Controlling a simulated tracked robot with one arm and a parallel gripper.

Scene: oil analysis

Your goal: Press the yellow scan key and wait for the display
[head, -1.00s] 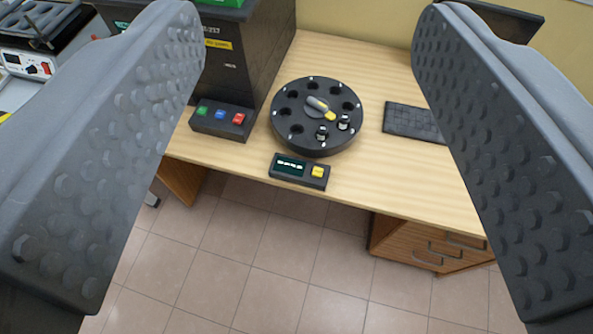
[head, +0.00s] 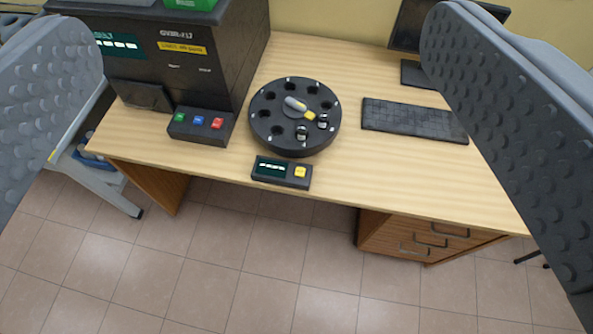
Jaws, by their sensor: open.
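The yellow scan key (head: 300,171) is on the right part of a small black scanner box near the front edge of the desk. The box's dark display (head: 271,169) is to the left of the key and shows a short row of pale characters, too small to read. My gripper (head: 262,110) is open and empty, its two studded fingers wide apart at the left and right sides of the picture. The box and key appear between the fingers, further off, with nothing touching them.
A round black carousel (head: 294,148) with several holes and two small vials stands behind the box. A black analyzer (head: 185,75) with a green, blue and red button panel (head: 201,127) is at left. A keyboard (head: 414,120) and monitor (head: 408,28) are at right. Floor is clear in front.

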